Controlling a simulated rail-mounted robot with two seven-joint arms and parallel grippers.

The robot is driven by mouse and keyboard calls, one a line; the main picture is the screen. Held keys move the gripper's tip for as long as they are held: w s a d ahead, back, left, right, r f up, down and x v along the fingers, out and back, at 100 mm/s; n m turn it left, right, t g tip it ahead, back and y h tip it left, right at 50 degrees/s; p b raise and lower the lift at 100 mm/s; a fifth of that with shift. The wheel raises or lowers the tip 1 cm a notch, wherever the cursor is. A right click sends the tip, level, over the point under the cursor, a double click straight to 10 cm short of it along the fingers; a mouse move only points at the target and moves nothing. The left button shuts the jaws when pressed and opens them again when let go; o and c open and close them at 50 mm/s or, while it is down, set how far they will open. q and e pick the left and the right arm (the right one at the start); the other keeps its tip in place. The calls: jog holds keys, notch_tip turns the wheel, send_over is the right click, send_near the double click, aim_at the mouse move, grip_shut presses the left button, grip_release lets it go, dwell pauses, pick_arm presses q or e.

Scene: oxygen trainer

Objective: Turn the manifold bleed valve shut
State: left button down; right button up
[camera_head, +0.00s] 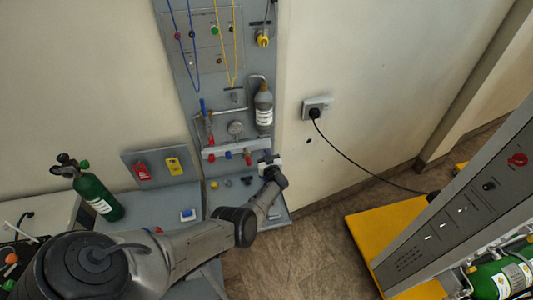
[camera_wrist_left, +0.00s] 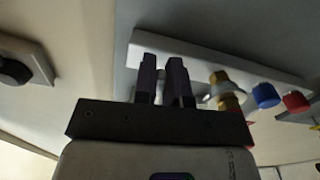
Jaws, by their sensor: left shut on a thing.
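The manifold (camera_head: 237,148) is a pale bar on the grey wall panel, and it also shows in the left wrist view (camera_wrist_left: 205,62). My left gripper (camera_head: 267,158) is at the right end of this bar in the head view. In the left wrist view its two dark fingers (camera_wrist_left: 165,75) stand close together in front of the bar, shut on the manifold bleed valve. The fingers hide nearly all of the valve, so its handle angle cannot be read. My right gripper is not in view.
A blue knob (camera_wrist_left: 265,95), a red knob (camera_wrist_left: 296,102) and a brass fitting (camera_wrist_left: 222,80) sit beside my fingers. A grey bottle (camera_head: 264,108) hangs above the gripper. A wall socket (camera_head: 316,106) with a black plug is to the right. A green cylinder (camera_head: 97,197) stands at left.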

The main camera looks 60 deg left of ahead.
pick_arm(q)
jog(key=shift+m, duration=0.6)
jog(key=shift+s, duration=0.1)
jog(key=c, duration=1.2)
grip_release()
jog(key=shift+d, duration=0.15)
jog(key=shift+p+v, duration=2.5)
jog(key=shift+v, duration=4.25)
